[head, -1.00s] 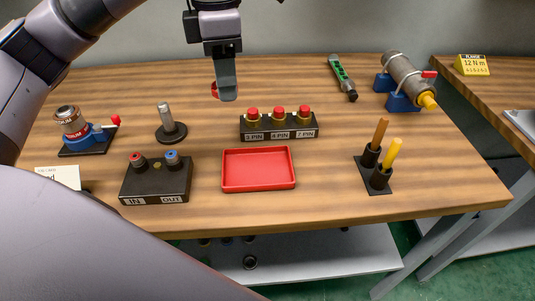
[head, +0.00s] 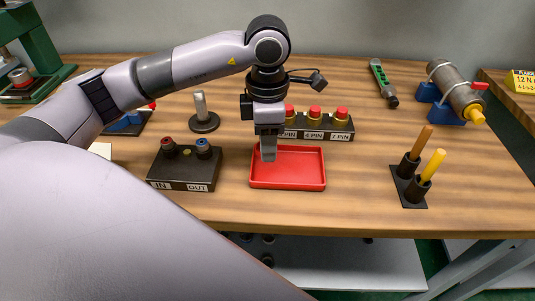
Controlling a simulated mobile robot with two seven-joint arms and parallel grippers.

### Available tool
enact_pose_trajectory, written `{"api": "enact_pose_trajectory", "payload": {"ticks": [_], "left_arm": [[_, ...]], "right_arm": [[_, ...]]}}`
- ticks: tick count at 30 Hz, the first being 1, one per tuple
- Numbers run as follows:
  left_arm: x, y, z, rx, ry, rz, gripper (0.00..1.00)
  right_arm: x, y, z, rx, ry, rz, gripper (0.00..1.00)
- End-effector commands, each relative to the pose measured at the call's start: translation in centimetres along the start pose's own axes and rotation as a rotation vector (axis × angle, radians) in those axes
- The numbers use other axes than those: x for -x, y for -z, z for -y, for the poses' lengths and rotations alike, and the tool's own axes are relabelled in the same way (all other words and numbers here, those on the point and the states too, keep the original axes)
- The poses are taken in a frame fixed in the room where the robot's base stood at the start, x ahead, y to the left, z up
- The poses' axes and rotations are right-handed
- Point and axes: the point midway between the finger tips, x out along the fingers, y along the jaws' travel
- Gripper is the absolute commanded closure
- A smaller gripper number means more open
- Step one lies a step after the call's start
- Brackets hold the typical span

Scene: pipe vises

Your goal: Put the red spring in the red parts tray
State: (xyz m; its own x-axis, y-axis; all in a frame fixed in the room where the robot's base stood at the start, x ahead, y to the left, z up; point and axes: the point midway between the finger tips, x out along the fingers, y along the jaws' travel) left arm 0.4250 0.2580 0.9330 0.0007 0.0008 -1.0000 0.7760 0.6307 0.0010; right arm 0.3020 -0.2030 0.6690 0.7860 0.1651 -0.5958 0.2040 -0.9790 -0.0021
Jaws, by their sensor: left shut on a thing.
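The red parts tray (head: 288,185) is a shallow rectangular tray near the front middle of the table. It looks empty where its floor shows. My left gripper (head: 268,156) points down over the tray's back left part. Its fingers are shut on the red spring, which the fingers hide now; a bit of red showed at them earlier. I cannot tell whether the fingertips touch the tray. My right gripper is not in view.
A black IN/OUT block (head: 184,171) stands left of the tray. A rack with red-topped connectors (head: 325,128) is close behind it. A black holder with two handles (head: 409,190) is to the right.

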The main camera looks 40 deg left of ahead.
Motion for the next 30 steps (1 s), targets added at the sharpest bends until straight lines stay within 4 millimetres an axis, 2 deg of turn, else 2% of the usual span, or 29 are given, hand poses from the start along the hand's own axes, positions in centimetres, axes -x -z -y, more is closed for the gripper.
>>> {"api": "enact_pose_trajectory", "payload": {"ticks": [10, 21, 22, 24, 30], "left_arm": [[-4.2, 0.1, 0.0, 0.001, 0.001, -0.002, 0.85], [-4.8, 0.0, 0.0, 0.001, 0.000, 0.000, 0.85], [-4.7, 0.0, 0.0, 0.001, 0.000, 0.000, 0.53], [-4.6, 0.0, 0.0, 0.001, 0.000, 0.000, 0.31], [-4.6, 0.0, 0.0, 0.001, 0.000, 0.000, 0.31]], "right_arm": [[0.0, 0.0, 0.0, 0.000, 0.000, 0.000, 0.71], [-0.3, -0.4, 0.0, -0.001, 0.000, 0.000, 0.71], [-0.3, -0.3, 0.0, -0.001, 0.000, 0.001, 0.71], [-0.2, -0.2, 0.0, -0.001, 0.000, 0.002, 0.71], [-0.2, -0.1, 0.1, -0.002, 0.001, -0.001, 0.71]]}}
